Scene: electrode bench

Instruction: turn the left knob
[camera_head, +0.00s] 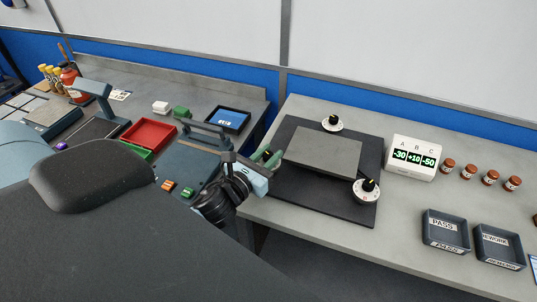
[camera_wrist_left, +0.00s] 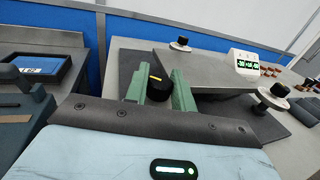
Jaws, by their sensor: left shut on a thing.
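The left knob is black with a yellow mark; in the wrist view the left knob (camera_wrist_left: 158,90) sits between the two green fingers of my left gripper (camera_wrist_left: 160,95). In the head view my left gripper (camera_head: 266,158) reaches in from the left to the left edge of the grey plate (camera_head: 322,152), its fingers around the knob, whose base is hidden. Two more black knobs on white dials show: the back knob (camera_head: 333,121) and the right knob (camera_head: 368,188). A white display (camera_head: 412,157) reads A -30, B +10, C -50. My right gripper is not seen.
The plate and knobs are on a dark mat (camera_head: 300,196) on a grey bench. Several brown jars (camera_head: 468,171) stand at the right. A PASS tray (camera_head: 446,232) and a REWORK tray (camera_head: 498,246) lie in front of them. A red tray (camera_head: 148,134) is on the left bench.

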